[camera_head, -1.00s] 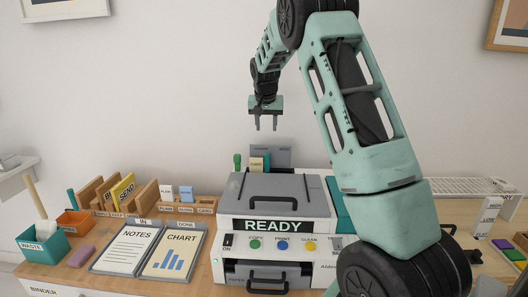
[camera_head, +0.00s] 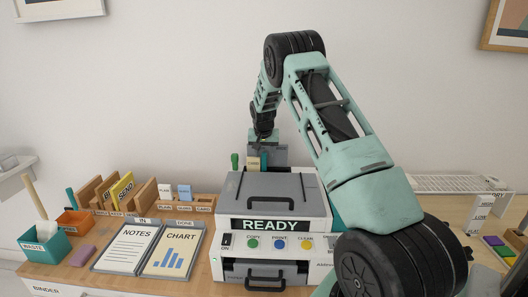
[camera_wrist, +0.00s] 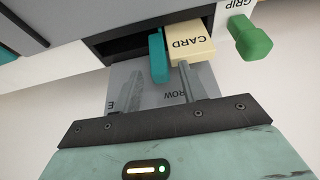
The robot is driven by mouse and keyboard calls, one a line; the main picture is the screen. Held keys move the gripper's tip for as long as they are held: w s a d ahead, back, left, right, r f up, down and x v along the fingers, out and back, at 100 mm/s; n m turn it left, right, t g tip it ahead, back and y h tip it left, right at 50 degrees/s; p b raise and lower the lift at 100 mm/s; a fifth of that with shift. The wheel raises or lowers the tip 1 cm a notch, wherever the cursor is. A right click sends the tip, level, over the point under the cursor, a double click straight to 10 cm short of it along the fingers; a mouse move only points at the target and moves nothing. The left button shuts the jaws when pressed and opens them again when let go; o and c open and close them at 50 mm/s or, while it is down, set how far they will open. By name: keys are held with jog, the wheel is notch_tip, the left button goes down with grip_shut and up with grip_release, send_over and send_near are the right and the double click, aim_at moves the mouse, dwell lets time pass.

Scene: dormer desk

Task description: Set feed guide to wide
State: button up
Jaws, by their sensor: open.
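The printer (camera_head: 272,188) stands on the desk with a grey feed tray at its back (camera_head: 280,154). In the wrist view the grey tray panel (camera_wrist: 150,78) carries partly hidden letters, "ROW" on the right and "E" on the left. A teal upright tab (camera_wrist: 157,58), apparently the feed guide, stands beside a cream block marked CARD (camera_wrist: 196,45), nearer "ROW" than "E". My gripper (camera_wrist: 155,80) is open over the tray, one finger on each side of the tab in the picture. Contact cannot be told. In the head view its fingertips are hidden.
A green knob (camera_wrist: 250,40) by the word GRIP sticks out near the CARD block. The printer front has a READY display (camera_head: 271,225) and coloured buttons. File holders (camera_head: 120,190), a clipboard with a chart (camera_head: 173,250) and bins (camera_head: 45,246) fill the left of the desk.

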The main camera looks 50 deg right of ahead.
grip_shut()
jog(key=s+d, duration=0.2)
jog(key=s+d+b, duration=0.1)
jog(key=s+d, duration=0.1)
jog(key=s, duration=0.1)
jog(key=s+d+b, duration=0.1)
jog(key=s+d, duration=0.1)
jog(key=s, duration=0.1)
jog(key=shift+d, duration=0.4)
grip_release()
jog(key=shift+s, duration=0.1)
jog(key=shift+r, duration=0.2)
jog(key=b+v, duration=0.3)
jog(key=v, duration=1.4)
